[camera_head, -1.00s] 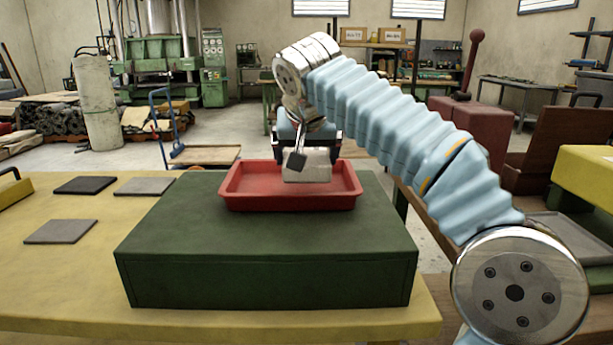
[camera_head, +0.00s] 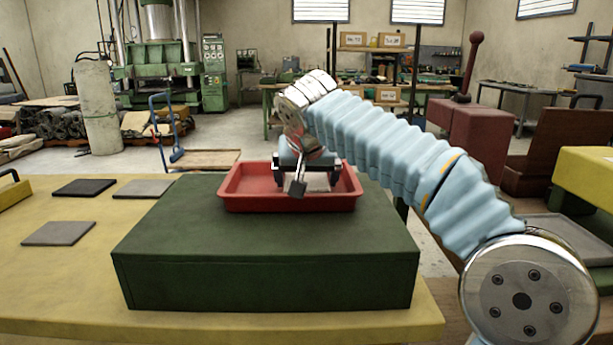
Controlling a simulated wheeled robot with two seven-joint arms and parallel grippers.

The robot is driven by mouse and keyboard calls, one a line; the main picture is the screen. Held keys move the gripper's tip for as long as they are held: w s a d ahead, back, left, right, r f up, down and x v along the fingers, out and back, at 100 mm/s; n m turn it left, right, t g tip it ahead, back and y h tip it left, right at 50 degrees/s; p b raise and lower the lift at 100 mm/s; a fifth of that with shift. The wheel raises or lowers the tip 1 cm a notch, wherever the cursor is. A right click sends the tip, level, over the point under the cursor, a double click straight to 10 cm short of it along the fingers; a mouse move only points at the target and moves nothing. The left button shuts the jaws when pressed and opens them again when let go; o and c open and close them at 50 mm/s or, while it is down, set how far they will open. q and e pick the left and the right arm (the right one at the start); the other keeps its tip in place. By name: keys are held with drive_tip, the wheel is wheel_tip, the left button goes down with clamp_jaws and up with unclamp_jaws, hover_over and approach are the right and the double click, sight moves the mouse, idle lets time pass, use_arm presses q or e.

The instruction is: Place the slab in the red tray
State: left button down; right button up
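The red tray (camera_head: 290,203) sits on the dark green block (camera_head: 265,255) in the middle of the view. My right gripper (camera_head: 307,178) reaches down into the tray from behind, with its dark fingers on either side of a pale grey slab (camera_head: 321,182). The slab is low inside the tray, partly hidden by a dark grey part hanging from my wrist and by the tray's front wall. I cannot tell whether it touches the tray floor. My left gripper is not in view.
A black square plate (camera_head: 84,188) and two grey square plates, one behind (camera_head: 143,189) and one in front (camera_head: 58,233), lie flat on the yellow table (camera_head: 60,285) at left. My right arm crosses the right side.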

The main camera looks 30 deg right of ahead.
drive_tip(key=p+v, duration=0.1)
drive_tip(key=v, duration=1.1)
drive_tip(key=shift+r+p, duration=0.15)
drive_tip(key=shift+p, duration=0.2)
